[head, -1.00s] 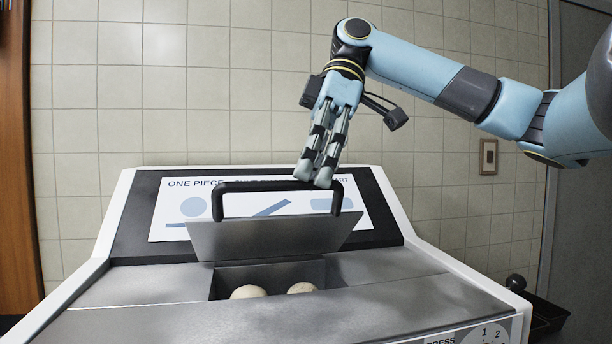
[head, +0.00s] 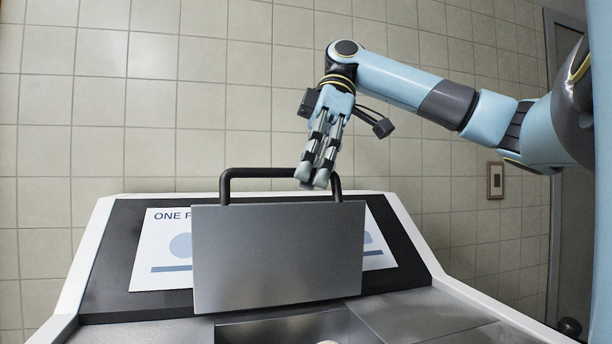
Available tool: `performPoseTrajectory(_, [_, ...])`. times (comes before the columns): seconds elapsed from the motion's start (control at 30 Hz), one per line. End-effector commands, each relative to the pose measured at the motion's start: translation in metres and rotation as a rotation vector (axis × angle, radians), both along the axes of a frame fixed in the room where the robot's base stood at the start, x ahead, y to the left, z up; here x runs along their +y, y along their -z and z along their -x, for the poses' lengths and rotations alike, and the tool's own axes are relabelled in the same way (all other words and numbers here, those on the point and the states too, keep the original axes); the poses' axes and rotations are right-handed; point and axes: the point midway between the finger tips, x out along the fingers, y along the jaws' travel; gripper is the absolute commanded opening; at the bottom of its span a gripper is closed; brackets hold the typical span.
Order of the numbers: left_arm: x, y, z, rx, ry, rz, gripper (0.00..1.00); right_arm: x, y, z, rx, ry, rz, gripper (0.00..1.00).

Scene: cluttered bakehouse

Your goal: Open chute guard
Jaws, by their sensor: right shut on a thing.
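The chute guard (head: 277,258) is a grey metal plate standing up at the back of the machine's top. It hides much of the printed sign behind it. Its black bar handle (head: 262,172) runs along its top edge. My right gripper (head: 312,183) points down and is shut on the handle near its right end. Below the guard the chute opening (head: 285,330) is uncovered, with a small part of a pale dough ball (head: 328,342) at the bottom edge of the picture. My left gripper is not in view.
The machine's white frame (head: 416,232) surrounds a dark back panel with a sign (head: 165,250). A tiled wall (head: 150,110) stands behind. A dark round knob (head: 570,327) is at the lower right, and a switch plate (head: 495,180) is on the wall.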

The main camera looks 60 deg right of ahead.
Motion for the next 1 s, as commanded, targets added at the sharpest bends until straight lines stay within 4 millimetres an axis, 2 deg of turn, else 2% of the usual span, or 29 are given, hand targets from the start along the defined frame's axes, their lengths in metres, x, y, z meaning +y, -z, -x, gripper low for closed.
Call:
performPoseTrajectory(0.47, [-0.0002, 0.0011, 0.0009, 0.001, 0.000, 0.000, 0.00, -0.0032, -0.0023, 0.0002, -0.002, 0.001, -0.001, 0.00])
performPoseTrajectory(0.5, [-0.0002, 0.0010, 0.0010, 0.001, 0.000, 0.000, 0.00, -0.0032, -0.0025, 0.0002, -0.002, 0.001, -0.001, 0.10])
performPoseTrajectory(0.7, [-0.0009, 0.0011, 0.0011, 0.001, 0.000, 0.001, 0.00, -0.0030, -0.0025, 0.0002, -0.003, 0.001, -0.001, 0.36])
performPoseTrajectory(1.0, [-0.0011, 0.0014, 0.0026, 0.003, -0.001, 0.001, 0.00, -0.0030, -0.0026, 0.0002, -0.003, -0.001, -0.002, 0.36])
